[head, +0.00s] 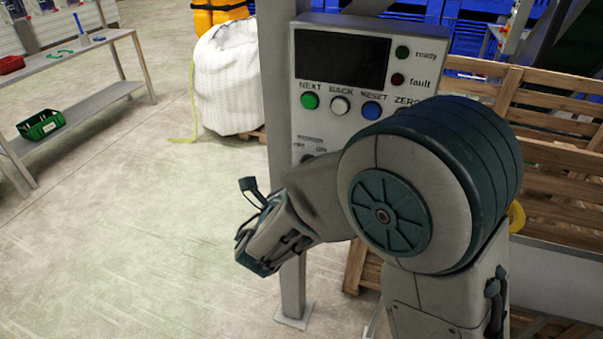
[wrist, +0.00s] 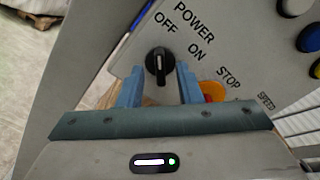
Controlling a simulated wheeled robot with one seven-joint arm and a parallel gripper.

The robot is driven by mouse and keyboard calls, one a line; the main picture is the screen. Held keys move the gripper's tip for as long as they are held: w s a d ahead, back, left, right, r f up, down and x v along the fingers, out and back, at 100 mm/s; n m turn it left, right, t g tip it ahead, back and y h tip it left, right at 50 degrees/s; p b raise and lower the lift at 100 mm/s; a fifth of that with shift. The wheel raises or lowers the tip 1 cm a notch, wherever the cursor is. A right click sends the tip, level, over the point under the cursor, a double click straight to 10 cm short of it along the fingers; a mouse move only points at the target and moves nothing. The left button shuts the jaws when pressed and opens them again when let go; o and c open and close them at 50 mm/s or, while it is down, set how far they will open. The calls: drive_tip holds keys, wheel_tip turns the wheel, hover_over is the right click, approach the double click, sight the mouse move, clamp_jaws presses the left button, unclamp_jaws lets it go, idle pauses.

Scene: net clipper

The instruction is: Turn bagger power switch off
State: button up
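The power switch (wrist: 158,64) is a black rotary knob under the words POWER, OFF and ON in the wrist view. Its white mark runs up the picture, toward the word OFF. My gripper (wrist: 158,80) is open, its two blue fingers on either side of the knob's lower part. Gaps show between knob and fingers; I cannot tell how far the tips reach toward the panel. In the head view the switch is on the lower part of the grey control box (head: 295,90), largely covered by my arm.
An orange-yellow stop button (wrist: 213,91) sits right of my right finger. Green (head: 310,101), white (head: 340,106) and blue (head: 372,111) buttons line the box above. A grey post (head: 279,80) carries the box.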

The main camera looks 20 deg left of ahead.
drive_tip(key=s+a+b, duration=0.1)
drive_tip(key=s, duration=1.2)
drive_tip(key=shift+s+b, duration=0.25)
drive_tip(key=shift+b, duration=0.1)
drive_tip(key=w+d+f+m+g+h, duration=0.15)
drive_tip(key=d+m+g+h, duration=0.3)
drive_tip(key=d+m, duration=0.5)
drive_tip(key=w+d+m+g+h, duration=0.2)
drive_tip(key=d+m+g+h, duration=0.3)
drive_tip(key=d, duration=0.7)
drive_tip(key=s+d+f+m+g+y, duration=0.1)
drive_tip(key=s+d+m+y, duration=0.3)
drive_tip(key=m, duration=1.1)
drive_tip(key=s+d+f+m+g+y, duration=0.1)
drive_tip(key=s+d+m+g+y, duration=0.2)
drive_tip(key=m+y, duration=0.4)
drive_tip(key=d+m+g, duration=0.1)
drive_tip(key=d+m, duration=0.1)
drive_tip(key=m, duration=0.6)
drive_tip(key=shift+s+g, duration=0.35)
